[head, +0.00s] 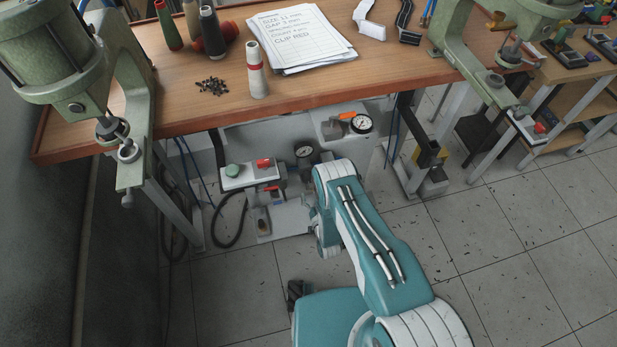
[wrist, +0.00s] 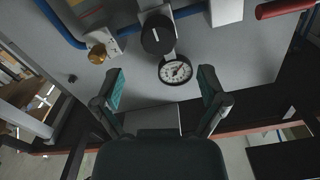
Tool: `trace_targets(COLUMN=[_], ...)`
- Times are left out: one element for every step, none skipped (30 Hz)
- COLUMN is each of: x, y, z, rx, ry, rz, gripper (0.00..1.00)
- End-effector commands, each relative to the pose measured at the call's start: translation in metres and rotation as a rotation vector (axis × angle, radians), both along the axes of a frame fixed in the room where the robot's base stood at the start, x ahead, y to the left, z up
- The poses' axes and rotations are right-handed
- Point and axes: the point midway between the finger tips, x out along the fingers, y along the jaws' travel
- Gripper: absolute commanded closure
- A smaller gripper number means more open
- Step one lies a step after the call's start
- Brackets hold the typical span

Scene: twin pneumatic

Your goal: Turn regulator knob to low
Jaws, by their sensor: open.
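In the wrist view a round black knob (wrist: 157,36) with a thin white mark stands on a grey panel, beyond my fingertips. The mark's setting is too small to read surely. A round white-faced gauge (wrist: 175,70) sits just below the knob. My gripper (wrist: 163,84) is open and empty, its two fingers spread left and right of the gauge, with the knob apart from them and farther up the picture. In the head view my arm reaches under the table and hides the gripper; I cannot pick out the black knob there.
In the wrist view a brass fitting (wrist: 97,54), a blue hose (wrist: 58,24) and a red cylinder (wrist: 284,8) lie around the knob. In the head view the wooden table (head: 200,110) overhangs the panel area, with gauges, an orange handle (head: 345,116) and a red knob (head: 263,163) below.

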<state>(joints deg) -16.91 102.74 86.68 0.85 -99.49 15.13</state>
Motion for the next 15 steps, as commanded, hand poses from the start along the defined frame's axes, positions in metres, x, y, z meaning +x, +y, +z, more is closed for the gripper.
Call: trace_targets(x=[0.01, 0.016, 0.023, 0.028, 0.033, 0.04, 0.044, 0.049, 0.054, 0.057, 0.06, 0.063, 0.065, 0.067, 0.068], y=[0.003, 0.004, 0.006, 0.007, 0.009, 0.011, 0.012, 0.013, 0.014, 0.016, 0.016, 0.018, 0.018, 0.019, 0.019], z=[0.001, 0.001, 0.001, 0.001, 0.001, 0.001, 0.001, 0.001, 0.001, 0.001, 0.0, 0.0, 0.001, 0.001, 0.0], rx=[0.001, 0.001, 0.001, 0.002, 0.002, 0.002, 0.002, 0.002, 0.001, 0.002, 0.001, 0.0, 0.0, 0.0, 0.0], ry=[-0.003, -0.004, -0.003, -0.004, -0.003, -0.003, -0.003, -0.003, -0.002, -0.003, -0.002, -0.001, -0.001, -0.001, 0.0], rz=[0.0, 0.0, -0.001, 0.0, -0.001, -0.001, -0.001, -0.001, -0.001, -0.001, -0.001, 0.0, 0.0, 0.0, 0.0], gripper=[0.08, 0.08, 0.08, 0.08, 0.08, 0.08, 0.08, 0.08, 0.08, 0.08, 0.08, 0.08, 0.08, 0.08, 0.08])
